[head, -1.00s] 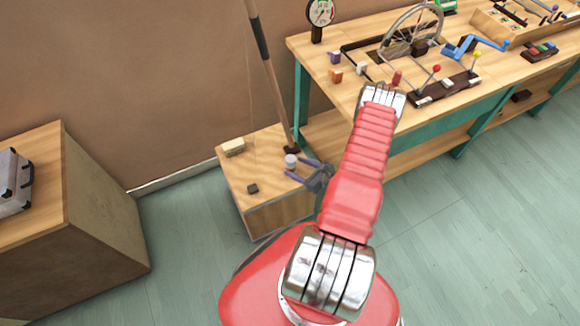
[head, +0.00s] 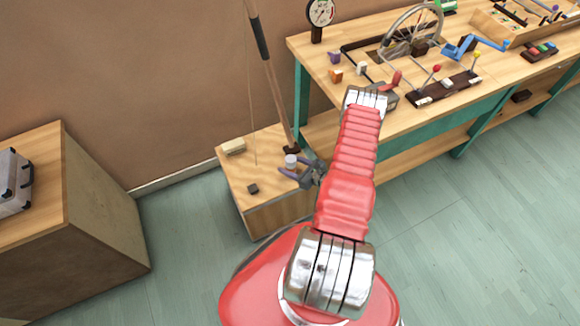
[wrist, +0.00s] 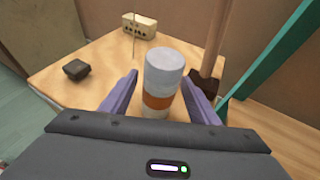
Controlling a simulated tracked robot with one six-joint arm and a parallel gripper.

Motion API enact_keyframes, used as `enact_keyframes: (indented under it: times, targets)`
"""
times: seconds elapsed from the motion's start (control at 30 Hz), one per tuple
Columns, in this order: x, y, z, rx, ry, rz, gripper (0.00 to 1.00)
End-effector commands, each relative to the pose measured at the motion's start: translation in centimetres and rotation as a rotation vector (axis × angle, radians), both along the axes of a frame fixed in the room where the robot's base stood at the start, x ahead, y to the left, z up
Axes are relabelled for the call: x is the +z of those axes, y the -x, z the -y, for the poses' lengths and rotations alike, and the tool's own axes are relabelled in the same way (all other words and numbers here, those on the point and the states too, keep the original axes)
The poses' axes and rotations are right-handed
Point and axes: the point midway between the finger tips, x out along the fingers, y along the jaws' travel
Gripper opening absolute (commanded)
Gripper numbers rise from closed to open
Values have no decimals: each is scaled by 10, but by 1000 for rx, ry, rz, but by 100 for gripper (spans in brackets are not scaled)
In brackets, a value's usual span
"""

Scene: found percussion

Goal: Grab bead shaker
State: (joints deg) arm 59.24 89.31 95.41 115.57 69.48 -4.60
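The bead shaker (wrist: 161,80) is an upright cylinder with a pale grey top and an orange band. It stands on the low wooden box, and its lower end is partly hidden by my gripper body in the wrist view. In the head view, the shaker (head: 291,161) shows as a small pale cylinder. My gripper (wrist: 162,82) is open, with one purple finger on each side of the shaker. A gap shows at the left finger; the right finger looks close, and I cannot tell whether it touches. My gripper (head: 291,170) also shows in the head view.
The low wooden box (head: 262,200) also bears a beige block (head: 234,146) and a small dark block (head: 253,188). A pole (head: 272,80) stands just behind the shaker. The workbench (head: 345,90) with several parts is at right.

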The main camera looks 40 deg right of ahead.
Motion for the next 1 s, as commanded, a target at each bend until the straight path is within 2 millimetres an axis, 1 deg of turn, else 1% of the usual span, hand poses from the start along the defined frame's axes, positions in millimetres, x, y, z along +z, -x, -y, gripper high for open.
enact_keyframes:
  times: [0.03,0.07,0.5,0.6,0.83,1.0]
  targets:
    - [0,0,0,0,0,0,51]
    - [0,0,0,0,0,0,49]
    - [0,0,0,0,0,0,18]
    - [0,0,0,0,0,0,12]
    - [1,0,0,0,0,0,12]
    - [6,0,0,0,1,0,12]
